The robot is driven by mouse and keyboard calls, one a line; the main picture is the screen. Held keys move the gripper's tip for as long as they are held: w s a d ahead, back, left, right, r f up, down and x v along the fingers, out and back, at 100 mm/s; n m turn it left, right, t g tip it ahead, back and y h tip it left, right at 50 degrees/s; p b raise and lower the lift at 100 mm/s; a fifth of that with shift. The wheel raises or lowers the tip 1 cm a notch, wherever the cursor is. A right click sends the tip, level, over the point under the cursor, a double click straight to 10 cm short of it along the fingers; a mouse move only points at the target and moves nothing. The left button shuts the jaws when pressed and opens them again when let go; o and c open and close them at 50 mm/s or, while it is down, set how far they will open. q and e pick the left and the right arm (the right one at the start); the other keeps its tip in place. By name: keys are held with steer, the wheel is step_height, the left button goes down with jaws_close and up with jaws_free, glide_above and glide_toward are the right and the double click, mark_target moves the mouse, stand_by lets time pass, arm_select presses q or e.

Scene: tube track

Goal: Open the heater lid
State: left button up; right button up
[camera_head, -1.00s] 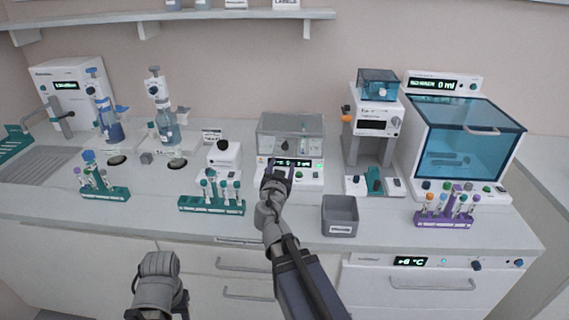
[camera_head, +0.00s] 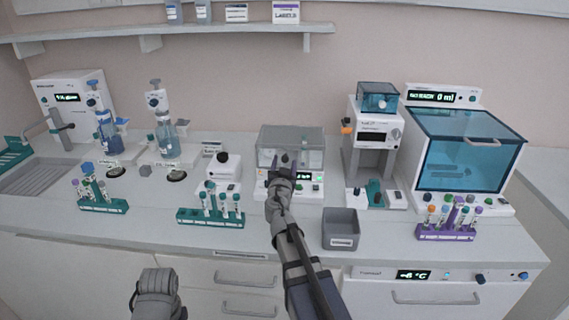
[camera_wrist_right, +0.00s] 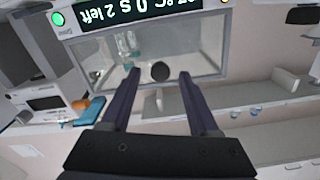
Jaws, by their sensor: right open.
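The heater (camera_head: 317,189) is a white box at mid-counter with a see-through grey lid (camera_head: 303,137), which is shut. A dark round knob (camera_wrist_right: 160,71) sits on the lid's front, and a tube (camera_wrist_right: 131,64) shows faintly behind the clear wall. My right gripper (camera_head: 282,165) is in front of the heater, at the lid's front face. In the right wrist view its two fingers (camera_wrist_right: 156,80) are open with nothing between them, and the knob lies just beyond the tips, apart from them.
A grey bin (camera_head: 341,229) stands right of my right arm. A teal tube rack (camera_head: 211,216) and a small white device (camera_head: 222,172) are to the left. A white device with a blue top (camera_head: 377,126) is on the right. A purple rack (camera_head: 445,233) stands farther right.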

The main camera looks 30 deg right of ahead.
steer(key=shift+w+d, duration=0.25)
steer(key=shift+w, duration=0.2)
jaws_close()
stand_by(1.1)
